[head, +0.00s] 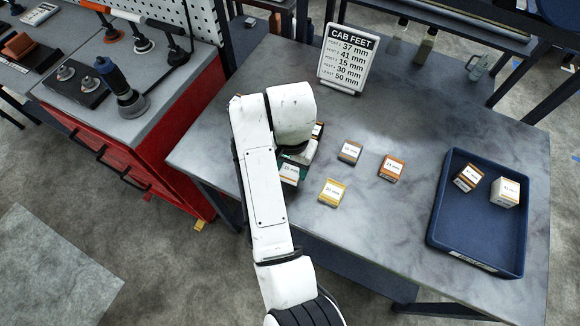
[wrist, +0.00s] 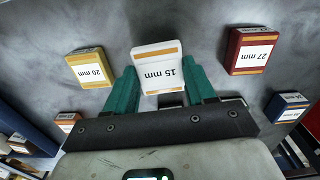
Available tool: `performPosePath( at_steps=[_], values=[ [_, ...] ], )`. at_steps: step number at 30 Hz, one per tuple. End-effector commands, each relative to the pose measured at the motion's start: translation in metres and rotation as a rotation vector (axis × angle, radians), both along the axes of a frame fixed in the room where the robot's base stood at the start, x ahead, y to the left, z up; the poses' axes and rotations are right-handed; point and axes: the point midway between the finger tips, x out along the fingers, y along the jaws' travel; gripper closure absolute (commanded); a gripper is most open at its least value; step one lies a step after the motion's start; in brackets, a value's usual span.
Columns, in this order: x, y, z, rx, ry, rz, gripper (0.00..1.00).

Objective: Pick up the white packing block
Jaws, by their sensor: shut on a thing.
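A white packing block (wrist: 158,68) with orange bands and a "15 mm" label sits between the two green fingers of my gripper (wrist: 162,88) in the wrist view. The fingers are shut on its sides. In the head view the white block (head: 289,173) shows just beside my arm, partly covered by it, near the table's left front side. Most of my gripper is hidden there; a bit of green finger shows. I cannot tell whether the block touches the table.
Near the held block are a yellow block (head: 332,191), an orange-brown block (head: 391,168) and a dark block (head: 349,152). A blue tray (head: 436,215) at the right holds a brown block (head: 468,178) and a whitish block (head: 505,191). A "CAB FEET" sign (head: 346,60) stands behind.

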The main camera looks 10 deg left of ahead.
Motion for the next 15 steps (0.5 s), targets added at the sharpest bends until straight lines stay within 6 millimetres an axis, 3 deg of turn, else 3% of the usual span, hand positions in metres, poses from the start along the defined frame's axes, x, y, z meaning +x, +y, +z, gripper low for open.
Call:
performPosePath(
  at_steps=[5, 6, 8, 15],
  values=[
    [-0.022, -0.008, 0.028, 0.000, -0.005, 0.001, 0.75],
    [-0.027, -0.008, 0.043, 0.002, -0.004, 0.003, 0.75],
    [-0.036, -0.011, 0.054, 0.001, -0.002, 0.003, 0.75],
    [-0.072, -0.024, 0.070, -0.001, 0.000, 0.005, 0.75]
  ],
)
